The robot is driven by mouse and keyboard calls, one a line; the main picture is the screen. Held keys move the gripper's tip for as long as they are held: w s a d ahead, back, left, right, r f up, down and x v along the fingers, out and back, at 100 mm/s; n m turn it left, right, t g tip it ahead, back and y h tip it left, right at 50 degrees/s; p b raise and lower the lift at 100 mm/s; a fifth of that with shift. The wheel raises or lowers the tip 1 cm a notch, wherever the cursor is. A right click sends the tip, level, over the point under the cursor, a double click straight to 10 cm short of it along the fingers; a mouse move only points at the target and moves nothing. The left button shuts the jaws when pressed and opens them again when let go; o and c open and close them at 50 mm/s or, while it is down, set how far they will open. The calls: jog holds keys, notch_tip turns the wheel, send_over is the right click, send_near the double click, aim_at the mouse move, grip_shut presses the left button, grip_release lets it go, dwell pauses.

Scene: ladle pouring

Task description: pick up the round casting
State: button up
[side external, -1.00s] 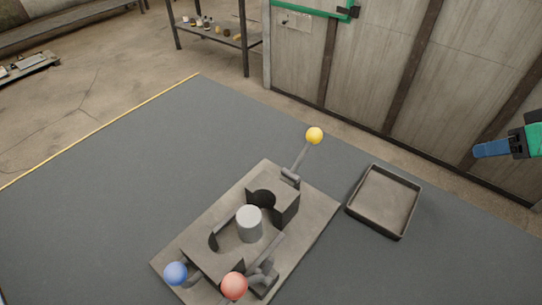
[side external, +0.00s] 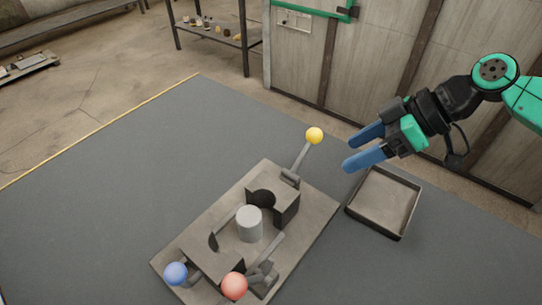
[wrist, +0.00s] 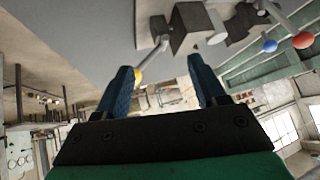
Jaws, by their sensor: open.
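The round casting (side external: 249,224) is a light grey upright cylinder. It stands in the middle of the mould fixture (side external: 313,210), between dark grey blocks, in the side external view. My gripper (side external: 352,149) has two blue fingers, spread apart with nothing between them. It is in the air up and to the right of the casting, near the yellow-knobbed lever (side external: 314,135) and above the far side of the tray. In the wrist view the fingers (wrist: 164,80) frame the fixture's far end; a pale round piece (wrist: 217,38) there may be the casting, I cannot tell.
Levers with a blue knob (side external: 176,273) and a red knob (side external: 234,286) stand at the fixture's near end. An empty shallow tray (side external: 411,207) sits to the right of the fixture. The dark mat (side external: 120,190) left of the fixture is clear. A panelled wall (side external: 370,60) rises behind.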

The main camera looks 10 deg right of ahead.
aim_at(251, 215)
jog(key=s+a+f+n+g+y, duration=0.1)
jog(key=a+n, duration=0.2)
jog(key=s+a+f+n+g+y, duration=0.1)
jog(key=a+f+n+g, duration=0.1)
jog(key=a, duration=0.2)
jog(key=s+a+f+n+g+y, duration=0.1)
jog(key=a+n+g+y, duration=0.1)
jog(key=a+n, duration=0.1)
jog(key=shift+a+f+n, duration=0.15)
jog(key=shift+a+n, duration=0.1)
jog(key=shift+n, duration=0.05)
jog(key=shift+x, duration=2.8)
jog(key=shift+w, duration=0.15)
grip_shut()
